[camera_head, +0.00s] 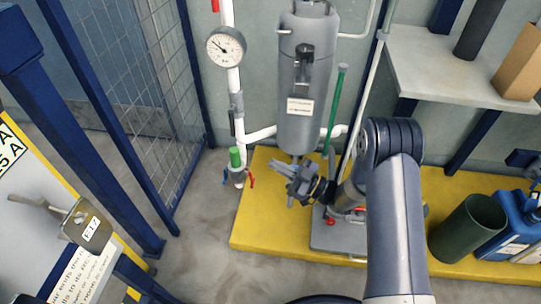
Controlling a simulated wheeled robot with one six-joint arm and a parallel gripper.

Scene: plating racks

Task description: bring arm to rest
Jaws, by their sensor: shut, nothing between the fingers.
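My gripper (279,167) is near the middle of the view, at the end of my grey and black arm (396,220). Its fingers are shut and empty. They point up and left, in front of the lower end of a grey cylinder tank (308,95). I cannot tell whether they touch it. The arm is bent at its black elbow joint, and the forearm slants down and left from there.
A pressure gauge (226,47) sits on a white pipe left of the tank. A yellow plinth (262,228) lies below. A dark green bin (466,229) and blue canister (517,225) stand right, under a shelf (440,75). A mesh panel (135,70) is left.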

